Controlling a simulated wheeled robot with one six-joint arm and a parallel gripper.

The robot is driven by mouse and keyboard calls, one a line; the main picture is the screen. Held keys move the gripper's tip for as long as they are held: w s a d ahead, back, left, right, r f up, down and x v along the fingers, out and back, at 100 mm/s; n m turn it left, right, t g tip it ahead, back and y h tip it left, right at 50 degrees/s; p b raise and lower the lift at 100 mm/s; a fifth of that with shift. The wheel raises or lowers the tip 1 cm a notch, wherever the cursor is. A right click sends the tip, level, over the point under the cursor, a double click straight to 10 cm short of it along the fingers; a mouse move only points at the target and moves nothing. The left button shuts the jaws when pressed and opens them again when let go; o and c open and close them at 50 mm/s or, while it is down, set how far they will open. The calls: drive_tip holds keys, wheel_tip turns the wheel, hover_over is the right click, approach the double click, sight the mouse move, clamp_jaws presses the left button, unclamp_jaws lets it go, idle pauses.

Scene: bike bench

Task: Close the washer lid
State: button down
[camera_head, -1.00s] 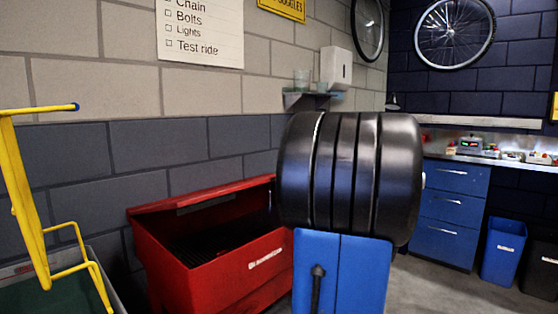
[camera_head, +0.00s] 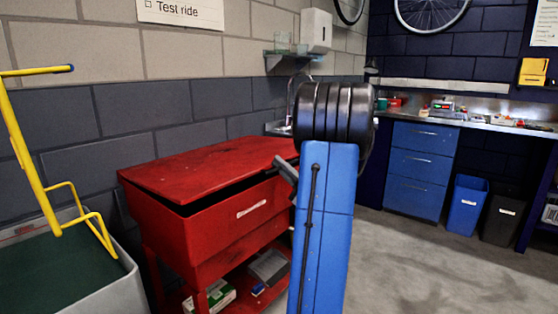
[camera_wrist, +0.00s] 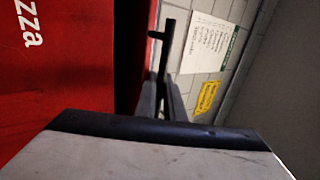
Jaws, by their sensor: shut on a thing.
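The washer is a red cabinet (camera_head: 160,229) against the wall in the head view, with a white label on its front. Its red lid (camera_head: 200,168) slopes above the body, slightly raised, with a dark gap under its front edge. In the wrist view the labelled red front (camera_wrist: 55,65) fills the left, beside a black gap and the narrow red lid edge (camera_wrist: 153,22). My gripper (camera_wrist: 167,80) is shut at that edge, on the lid; the exact contact is hard to see. In the head view my gripper (camera_head: 286,169) is at the lid's right end, partly hidden by my arm.
A grey bin (camera_head: 95,290) with a yellow frame (camera_head: 32,165) stands at left. A shelf under the washer holds boxes. Blue drawers (camera_head: 421,168), a blue bin (camera_head: 466,205) and a dark bin (camera_head: 502,220) stand at right. The floor before them is clear.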

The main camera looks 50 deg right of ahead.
drive_tip(key=shift+s+d+f, duration=0.1)
drive_tip(key=shift+s+f, duration=0.05)
drive_tip(key=shift+f, duration=0.75)
drive_tip(key=c, duration=2.1)
unclamp_jaws()
drive_tip(key=shift+s, duration=0.1)
